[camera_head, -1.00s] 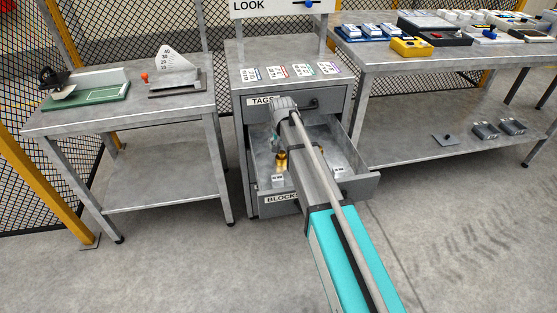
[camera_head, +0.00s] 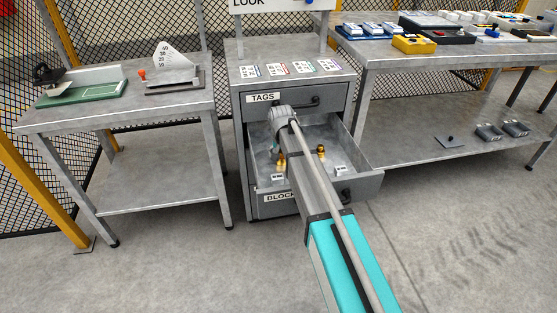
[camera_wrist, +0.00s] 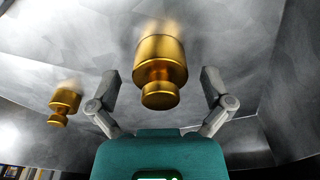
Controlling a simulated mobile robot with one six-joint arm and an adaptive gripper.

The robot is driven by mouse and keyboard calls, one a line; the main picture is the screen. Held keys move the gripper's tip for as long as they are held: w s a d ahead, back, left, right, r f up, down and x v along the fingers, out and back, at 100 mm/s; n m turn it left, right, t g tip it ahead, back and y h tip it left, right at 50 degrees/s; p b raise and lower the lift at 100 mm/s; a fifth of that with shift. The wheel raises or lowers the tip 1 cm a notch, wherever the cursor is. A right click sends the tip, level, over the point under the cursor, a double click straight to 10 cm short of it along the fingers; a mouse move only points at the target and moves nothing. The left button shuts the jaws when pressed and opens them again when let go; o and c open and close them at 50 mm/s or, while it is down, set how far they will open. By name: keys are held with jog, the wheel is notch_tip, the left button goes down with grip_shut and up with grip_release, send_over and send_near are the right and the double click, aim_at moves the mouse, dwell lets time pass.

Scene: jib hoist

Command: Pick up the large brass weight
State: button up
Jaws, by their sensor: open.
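The large brass weight (camera_wrist: 160,62), a golden cylinder with a narrower knob, sits between the two spread fingers of my gripper (camera_wrist: 161,84) in the wrist view. Gaps show on both sides of it, so the gripper is open and not holding it. A smaller-looking brass weight (camera_wrist: 64,102) stands to the left, outside the fingers. In the head view, one brass weight (camera_head: 281,161) shows beside my arm and another (camera_head: 320,151) to the right of it. Both are in the open drawer (camera_head: 352,165). My gripper is mostly hidden by my arm there.
The drawer has grey metal walls and white labels (camera_head: 341,170) inside. Above it is a closed drawer marked TAGS (camera_head: 330,103). Metal tables stand left (camera_head: 130,118) and right (camera_head: 440,62) of the cabinet. The floor in front is clear.

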dwell(0.4)
jog(key=c, duration=1.3)
